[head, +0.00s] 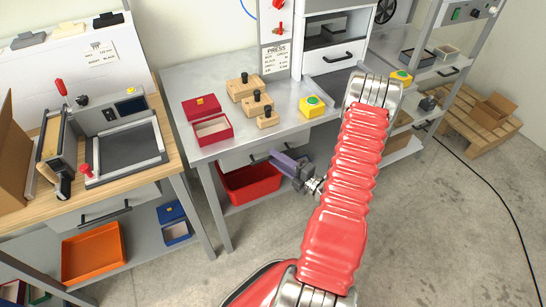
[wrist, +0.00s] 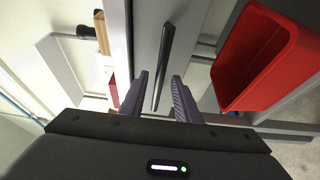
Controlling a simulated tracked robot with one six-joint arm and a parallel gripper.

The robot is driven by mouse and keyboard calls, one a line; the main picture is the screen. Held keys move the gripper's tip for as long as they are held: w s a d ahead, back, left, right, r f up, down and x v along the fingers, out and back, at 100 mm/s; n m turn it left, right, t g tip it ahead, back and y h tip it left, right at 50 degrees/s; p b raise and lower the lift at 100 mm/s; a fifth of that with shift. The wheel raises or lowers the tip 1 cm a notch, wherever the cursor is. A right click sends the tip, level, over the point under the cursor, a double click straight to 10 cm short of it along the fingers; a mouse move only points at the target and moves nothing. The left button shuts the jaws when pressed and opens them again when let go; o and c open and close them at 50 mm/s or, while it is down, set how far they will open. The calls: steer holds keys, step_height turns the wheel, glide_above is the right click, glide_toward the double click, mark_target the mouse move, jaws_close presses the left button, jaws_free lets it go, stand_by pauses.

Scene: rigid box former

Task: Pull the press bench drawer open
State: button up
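The press bench (head: 225,90) is the grey metal table in the middle of the head view. Its pale drawer front (head: 238,158) sits under the worktop and looks closed, partly hidden by my gripper. My gripper (head: 274,155) is at the drawer front with its purple fingers pointing at it. In the wrist view the dark bar handle (wrist: 165,55) runs lengthwise on the drawer front (wrist: 146,40). My gripper's fingers (wrist: 159,76) are apart, one on each side of the handle in the picture, with gaps to it. Whether the fingertips reach past the bar is unclear.
A red bin (head: 250,183) stands on the shelf below the drawer; it also shows close by in the wrist view (wrist: 262,55). A red box (head: 208,125), wooden blocks (head: 246,88) and a yellow button box (head: 312,107) stand on the worktop. Grey floor in front is clear.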

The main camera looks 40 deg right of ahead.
steer(key=shift+w+a, duration=0.15)
steer(key=shift+w, duration=0.9)
steer(key=shift+c, duration=0.2)
jaws_close()
